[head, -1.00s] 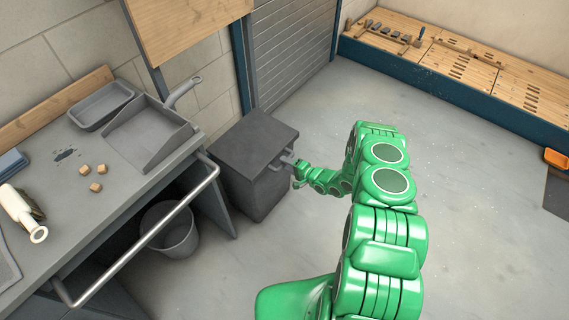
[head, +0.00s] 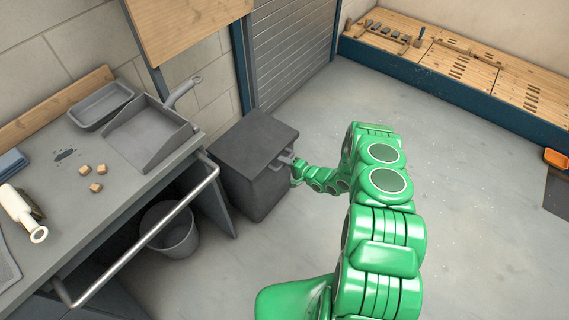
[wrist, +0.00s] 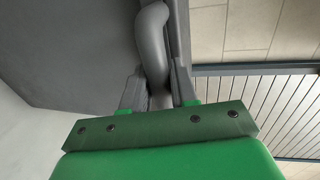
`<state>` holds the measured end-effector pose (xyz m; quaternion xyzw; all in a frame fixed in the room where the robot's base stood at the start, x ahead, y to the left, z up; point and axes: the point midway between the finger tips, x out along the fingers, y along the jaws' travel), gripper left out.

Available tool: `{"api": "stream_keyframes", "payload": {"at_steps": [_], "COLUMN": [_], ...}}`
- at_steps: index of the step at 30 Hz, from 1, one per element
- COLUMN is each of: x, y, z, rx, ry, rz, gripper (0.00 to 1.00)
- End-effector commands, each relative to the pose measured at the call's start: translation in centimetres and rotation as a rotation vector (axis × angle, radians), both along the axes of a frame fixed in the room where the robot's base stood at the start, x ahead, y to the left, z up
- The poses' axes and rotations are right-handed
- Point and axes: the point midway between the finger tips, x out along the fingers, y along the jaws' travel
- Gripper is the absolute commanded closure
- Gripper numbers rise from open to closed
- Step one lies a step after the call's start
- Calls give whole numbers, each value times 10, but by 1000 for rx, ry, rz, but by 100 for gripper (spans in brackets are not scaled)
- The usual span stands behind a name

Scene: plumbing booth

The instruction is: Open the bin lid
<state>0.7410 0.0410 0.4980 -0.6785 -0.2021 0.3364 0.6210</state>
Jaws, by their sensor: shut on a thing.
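The bin (head: 246,187) is a dark grey box standing on the floor beyond the end of the workbench. Its flat lid (head: 252,140) lies closed on top. My gripper (head: 287,160) is at the lid's right-hand edge. In the wrist view my gripper (wrist: 160,98) has its two grey fingers on either side of the curved grey handle (wrist: 152,45) and is shut on it. The handle stands out along the bin's dark face. The ends of the fingertips are partly hidden by the handle in the head view.
A grey workbench (head: 60,190) with a front rail (head: 150,235) stands at left, holding a dustpan (head: 150,130), a tray (head: 102,106) and small blocks. A bucket (head: 172,232) sits under it. The floor right of the bin is clear.

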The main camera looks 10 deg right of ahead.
Motion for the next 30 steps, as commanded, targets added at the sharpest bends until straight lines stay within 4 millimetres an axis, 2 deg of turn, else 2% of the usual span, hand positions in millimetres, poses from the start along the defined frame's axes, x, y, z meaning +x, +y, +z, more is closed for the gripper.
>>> {"api": "stream_keyframes", "payload": {"at_steps": [11,30], "x": [-1,3], "y": [0,3], "z": [7,61], "rx": [-15,-131], "ry": [18,129], "rz": [1,1], "gripper": [100,100]}}
